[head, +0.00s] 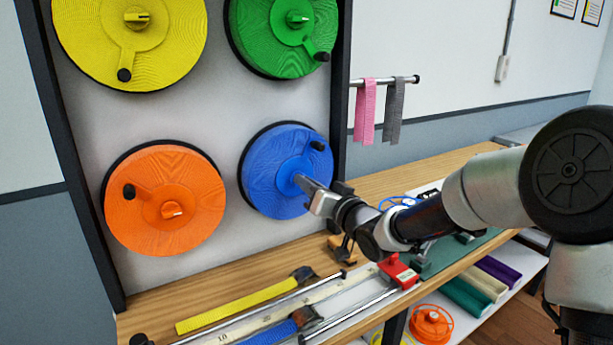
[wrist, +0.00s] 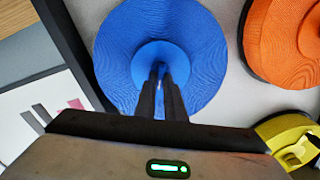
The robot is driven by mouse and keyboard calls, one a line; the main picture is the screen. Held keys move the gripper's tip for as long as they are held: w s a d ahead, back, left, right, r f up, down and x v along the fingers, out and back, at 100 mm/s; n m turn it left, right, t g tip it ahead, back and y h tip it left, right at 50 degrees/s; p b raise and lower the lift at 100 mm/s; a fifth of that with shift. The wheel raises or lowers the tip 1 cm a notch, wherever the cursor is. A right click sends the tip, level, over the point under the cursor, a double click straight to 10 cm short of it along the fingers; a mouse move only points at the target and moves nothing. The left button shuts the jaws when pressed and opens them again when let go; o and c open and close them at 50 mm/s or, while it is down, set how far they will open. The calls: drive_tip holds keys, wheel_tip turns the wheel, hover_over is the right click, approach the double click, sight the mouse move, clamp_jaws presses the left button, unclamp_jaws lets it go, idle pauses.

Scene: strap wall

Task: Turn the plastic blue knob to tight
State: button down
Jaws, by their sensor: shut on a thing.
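The blue spool (head: 258,187) hangs at the lower right of the wall panel, with a black crank handle (head: 318,146) at its upper right. It also shows in the wrist view (wrist: 205,45). My gripper (head: 301,180) reaches it from the right and its fingertips are at the spool's middle. In the wrist view my gripper (wrist: 160,72) has its two fingers close together, shut at the blue hub (wrist: 147,52). The blue knob is hidden between and behind the fingers, so its angle and any tight mark cannot be seen.
Orange (head: 150,228), yellow (head: 90,45) and green (head: 270,50) spools share the panel. Below, the wooden bench (head: 225,290) holds a yellow strap (head: 235,303), a ruler and a red clamp (head: 398,270). Pink and grey straps (head: 366,110) hang on a rod at right.

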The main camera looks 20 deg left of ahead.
drive_tip(key=shift+w+d+f+m+p, duration=0.1)
drive_tip(key=shift+m+p, duration=1.6)
drive_tip(key=shift+m, duration=1.55)
drive_tip(key=shift+f+m+p, duration=0.1)
drive_tip(key=shift+m+p, duration=1.55)
drive_tip(key=shift+m, duration=1.6)
drive_tip(key=c, duration=1.8)
unclamp_jaws()
drive_tip(key=shift+c, duration=0.2)
